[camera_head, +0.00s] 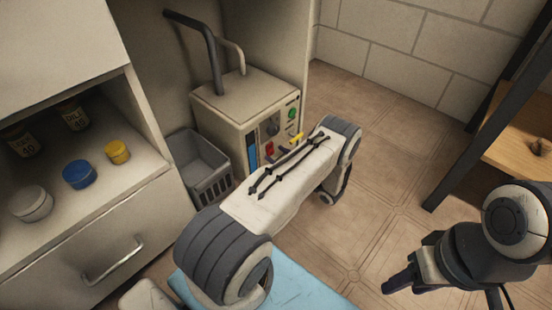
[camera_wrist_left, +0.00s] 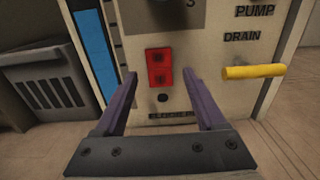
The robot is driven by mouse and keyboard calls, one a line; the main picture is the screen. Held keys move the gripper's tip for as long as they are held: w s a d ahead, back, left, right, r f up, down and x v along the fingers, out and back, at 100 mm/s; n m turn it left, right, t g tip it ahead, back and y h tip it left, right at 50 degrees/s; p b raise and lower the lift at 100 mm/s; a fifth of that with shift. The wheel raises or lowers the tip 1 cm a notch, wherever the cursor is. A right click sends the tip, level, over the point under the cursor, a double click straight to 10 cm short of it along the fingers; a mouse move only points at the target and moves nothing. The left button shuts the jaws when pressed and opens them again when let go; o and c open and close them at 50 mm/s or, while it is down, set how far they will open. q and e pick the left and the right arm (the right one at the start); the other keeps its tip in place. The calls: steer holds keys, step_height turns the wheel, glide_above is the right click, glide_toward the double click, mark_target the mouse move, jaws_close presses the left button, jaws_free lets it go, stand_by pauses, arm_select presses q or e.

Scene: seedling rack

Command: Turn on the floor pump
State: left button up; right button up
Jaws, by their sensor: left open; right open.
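The floor pump (camera_head: 228,98) is a beige box with hoses on top, standing on the floor beside the cabinet. Its front panel has a red switch (camera_head: 269,149), a green round part (camera_head: 292,113) and a yellow lever (camera_head: 297,139). In the left wrist view, the red switch (camera_wrist_left: 159,69) is straight ahead, between the fingertips of my open, empty left gripper (camera_wrist_left: 160,82). The yellow lever (camera_wrist_left: 254,71) is to the right, under "DRAIN" and "PUMP" lettering. My left arm hides its gripper in the head view. My right gripper (camera_head: 392,284) is at lower right, away from the pump, holding nothing visible.
A grey slotted basket (camera_head: 205,150) stands on the floor left of the pump. The cabinet (camera_head: 85,240) with jars on its shelf is at left. A dark-framed wooden rack (camera_head: 520,145) stands at right. Tiled floor between pump and rack is clear.

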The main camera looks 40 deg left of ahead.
arm_select(q)
steer(key=shift+a, duration=0.6)
jaws_close()
steer(key=f+y+b, duration=0.1)
steer(key=y+b, duration=0.1)
steer(key=b, duration=0.1)
steer(key=shift+f+b, duration=0.15)
steer(key=shift+b, duration=0.15)
steer(key=shift+y+b, duration=0.35)
steer(key=shift+y, duration=0.05)
steer(key=shift+r, duration=0.3)
